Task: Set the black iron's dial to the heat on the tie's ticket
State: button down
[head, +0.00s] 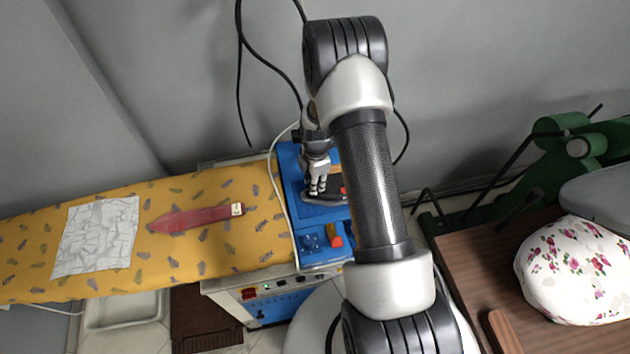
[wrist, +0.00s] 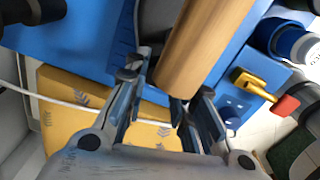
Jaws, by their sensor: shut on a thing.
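The black iron (head: 323,197) sits on a blue ironing station (head: 290,185), partly hidden by my arm. Its tan handle (wrist: 205,55) runs down through the wrist view and ends between the fingers. My gripper (head: 318,188) is down at the iron, and its fingers (wrist: 168,92) are closed on a part of it at the handle's end. That part is hidden, and I cannot make out the dial or its setting. The red tie (head: 190,219) lies flat on the yellow board (head: 215,255). Its small pale ticket (head: 237,209) is at the right end, too small to read.
A crumpled white cloth (head: 97,236) lies on the board's left part. A red-and-yellow item (head: 335,236) stands on the station's front. A pale cord (head: 275,175) runs beside it. At right, a floral cushion (head: 575,268) rests on a brown table (head: 470,265) near green machinery (head: 570,165).

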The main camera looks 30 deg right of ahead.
jog(key=shift+m+b, duration=0.6)
jog(key=shift+m, duration=0.7)
jog(key=c, duration=1.3)
grip_release()
jog(key=r, duration=1.2)
jog(key=shift+s+a, duration=0.15)
jog(key=shift+s, duration=0.15)
